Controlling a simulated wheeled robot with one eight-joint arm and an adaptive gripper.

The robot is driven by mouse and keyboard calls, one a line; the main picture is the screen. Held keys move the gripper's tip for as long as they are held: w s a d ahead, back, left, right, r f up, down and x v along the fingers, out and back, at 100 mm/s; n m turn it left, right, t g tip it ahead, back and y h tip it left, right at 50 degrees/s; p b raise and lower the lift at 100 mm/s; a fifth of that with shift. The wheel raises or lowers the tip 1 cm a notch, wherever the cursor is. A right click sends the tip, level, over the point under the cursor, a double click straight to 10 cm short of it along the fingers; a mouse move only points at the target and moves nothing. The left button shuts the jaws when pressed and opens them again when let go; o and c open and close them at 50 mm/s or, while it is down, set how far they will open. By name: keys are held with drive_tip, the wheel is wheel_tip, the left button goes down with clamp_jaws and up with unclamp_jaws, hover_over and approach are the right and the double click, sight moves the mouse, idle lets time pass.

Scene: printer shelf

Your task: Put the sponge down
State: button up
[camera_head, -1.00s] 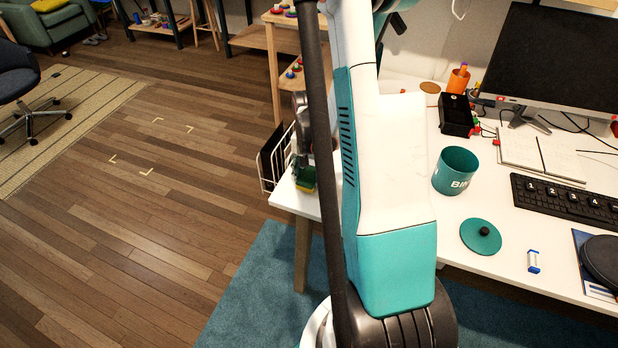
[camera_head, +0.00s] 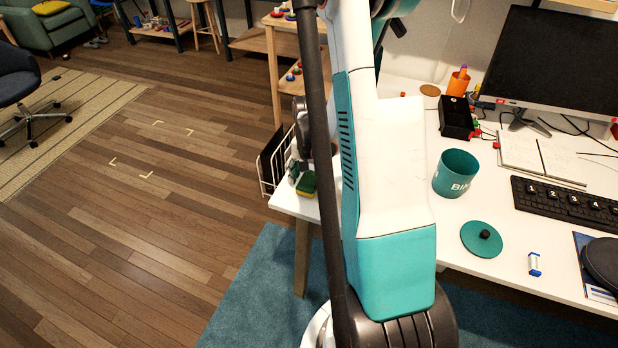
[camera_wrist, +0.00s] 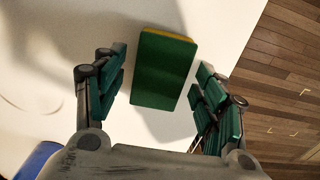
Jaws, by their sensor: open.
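The sponge (camera_wrist: 162,72), green on one broad face with a yellow layer behind it, lies on the white desk near its left edge. In the head view the sponge (camera_head: 307,184) shows at the desk's left corner, beside my gripper (camera_head: 294,172). In the wrist view my gripper (camera_wrist: 158,103) is open. Its two green-padded fingers stand on either side of the sponge, with a gap on each side. My arm hides part of the desk in the head view.
The white desk (camera_head: 404,266) also holds a teal bin (camera_head: 455,173), a teal lid (camera_head: 481,239), a black box (camera_head: 456,118) and a keyboard (camera_head: 565,202). A wire basket (camera_head: 269,165) hangs by the desk's left edge. Wooden floor lies beyond that edge.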

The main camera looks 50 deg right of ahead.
sight(309, 180)
wheel_tip(309, 180, up, 12)
drive_tip(key=p, duration=0.4)
drive_tip(key=shift+p, duration=0.35)
